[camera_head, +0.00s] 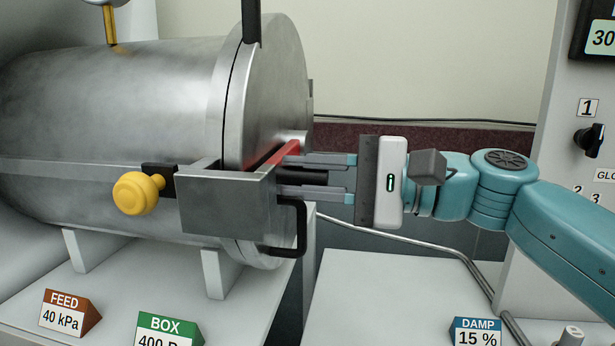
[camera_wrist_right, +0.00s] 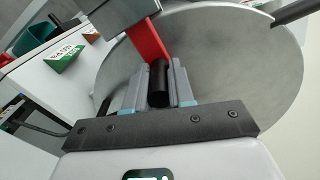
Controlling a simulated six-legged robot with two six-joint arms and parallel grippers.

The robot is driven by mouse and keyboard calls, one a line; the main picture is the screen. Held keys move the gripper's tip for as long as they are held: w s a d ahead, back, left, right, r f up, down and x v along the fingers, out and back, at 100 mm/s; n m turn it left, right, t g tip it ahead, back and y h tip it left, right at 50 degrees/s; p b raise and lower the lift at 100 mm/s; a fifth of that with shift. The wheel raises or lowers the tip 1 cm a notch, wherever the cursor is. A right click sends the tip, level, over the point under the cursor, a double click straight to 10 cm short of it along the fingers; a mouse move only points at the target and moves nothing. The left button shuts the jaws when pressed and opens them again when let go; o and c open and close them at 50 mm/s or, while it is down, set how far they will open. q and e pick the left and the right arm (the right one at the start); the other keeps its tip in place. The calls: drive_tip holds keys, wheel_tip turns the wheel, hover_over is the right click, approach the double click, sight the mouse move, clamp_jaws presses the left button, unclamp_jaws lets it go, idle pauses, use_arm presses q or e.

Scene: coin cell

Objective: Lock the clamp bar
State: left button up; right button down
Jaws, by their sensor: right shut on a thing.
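The red clamp bar (camera_head: 286,152) lies across the front of the round metal door (camera_head: 275,80), its far part hidden behind a grey metal bracket (camera_head: 225,200). In the right wrist view the red bar (camera_wrist_right: 150,42) runs from under the bracket (camera_wrist_right: 122,12) down to a black cylindrical grip (camera_wrist_right: 160,85). My right gripper (camera_head: 284,175) reaches in from the right beside the bracket. Its fingers, also in the wrist view (camera_wrist_right: 158,78), are shut around the black grip. My left gripper is out of view.
A yellow knob (camera_head: 138,193) sticks out left of the bracket. A black bent handle (camera_head: 300,230) hangs just below my right gripper. FEED (camera_head: 66,314), BOX (camera_head: 168,330) and DAMP (camera_head: 477,332) signs stand in front. A control panel (camera_head: 580,150) stands at right.

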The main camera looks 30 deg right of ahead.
drive_tip(key=shift+f, duration=0.25)
drive_tip(key=c, duration=1)
unclamp_jaws()
drive_tip(key=shift+w, duration=0.15)
drive_tip(key=shift+o, duration=0.2)
drive_tip(key=shift+r, duration=0.1)
drive_tip(key=v, duration=1.6)
drive_tip(key=shift+s, duration=0.2)
drive_tip(key=shift+d, duration=0.1)
